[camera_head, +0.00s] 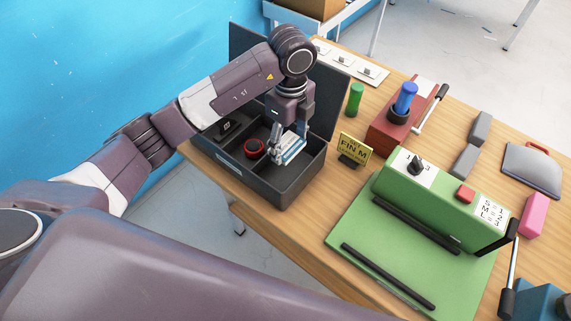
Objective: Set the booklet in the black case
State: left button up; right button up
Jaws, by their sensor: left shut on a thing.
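The black case (286,194) stands open at the left end of the wooden table, its lid raised at the back. Inside, a red round item (255,148) and a small black item (225,127) lie in its compartments. My left gripper (285,146) points down into the right part of the case. It is shut on the booklet (292,150), a small white and blue piece at the fingertips. I cannot tell whether the booklet touches the case floor. My right gripper is not in view.
A yellow sign (353,149) stands just right of the case, with a green cylinder (355,98) behind it. A red device (393,133) and a large green machine (440,200) fill the table to the right. A blue wall (100,70) is at left.

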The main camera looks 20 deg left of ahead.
aim_at(288, 175)
pick_arm(q)
notch_tip(288, 175, down, 11)
jog(key=shift+r+p, duration=0.15)
jog(key=shift+p, duration=0.9)
jog(key=shift+f, duration=0.4)
jog(key=shift+f, duration=0.1)
jog(key=o, duration=1.1)
jog(key=shift+o, duration=0.2)
